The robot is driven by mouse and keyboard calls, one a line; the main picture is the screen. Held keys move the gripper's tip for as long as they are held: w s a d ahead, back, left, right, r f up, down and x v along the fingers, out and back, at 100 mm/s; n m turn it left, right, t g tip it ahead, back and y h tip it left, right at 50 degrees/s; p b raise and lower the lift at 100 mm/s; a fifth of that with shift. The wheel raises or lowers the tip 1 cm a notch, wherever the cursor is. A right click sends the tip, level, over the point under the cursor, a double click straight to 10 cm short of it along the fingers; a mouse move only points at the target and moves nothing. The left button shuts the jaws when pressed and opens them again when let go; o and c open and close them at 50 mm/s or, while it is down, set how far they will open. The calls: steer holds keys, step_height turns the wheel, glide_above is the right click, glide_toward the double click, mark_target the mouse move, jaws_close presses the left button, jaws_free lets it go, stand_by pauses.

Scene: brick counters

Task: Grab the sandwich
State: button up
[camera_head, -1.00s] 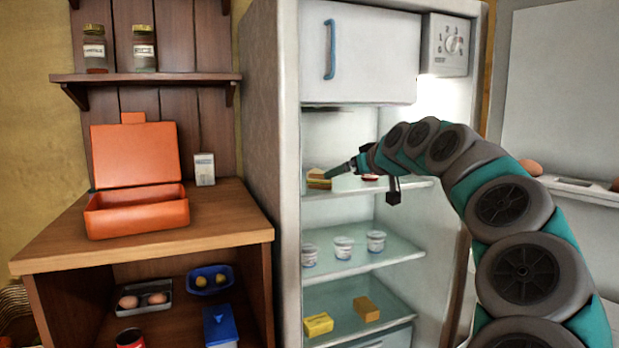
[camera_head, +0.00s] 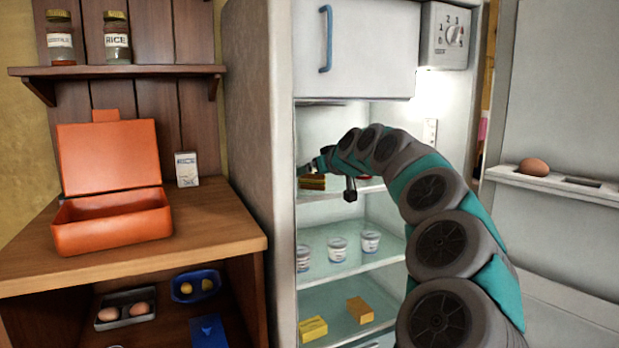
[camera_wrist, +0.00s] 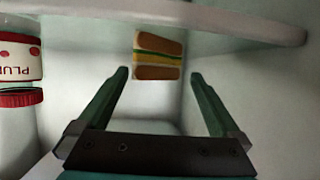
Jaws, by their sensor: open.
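The sandwich (camera_head: 313,183) lies on the upper shelf of the open fridge, at its left side. In the wrist view the sandwich (camera_wrist: 158,56) shows brown bread with yellow and green filling, ahead of and between the fingertips. My gripper (camera_wrist: 158,76) is open with nothing between its fingers. In the head view my gripper (camera_head: 310,168) reaches into the fridge close to the sandwich, and my arm hides part of that area. I cannot tell the exact gap.
White tubs (camera_head: 337,250) fill the shelf below. Yellow blocks (camera_head: 313,327) lie lower. An open orange box (camera_head: 112,222) stands on the wooden counter (camera_head: 215,240).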

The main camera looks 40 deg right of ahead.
steer(key=shift+w+d+f, duration=0.15)
steer(key=shift+w+f, duration=0.1)
steer(key=shift+w, duration=0.4)
steer(key=c, duration=0.7)
steer(key=shift+r, duration=0.1)
steer(key=shift+c, duration=0.2)
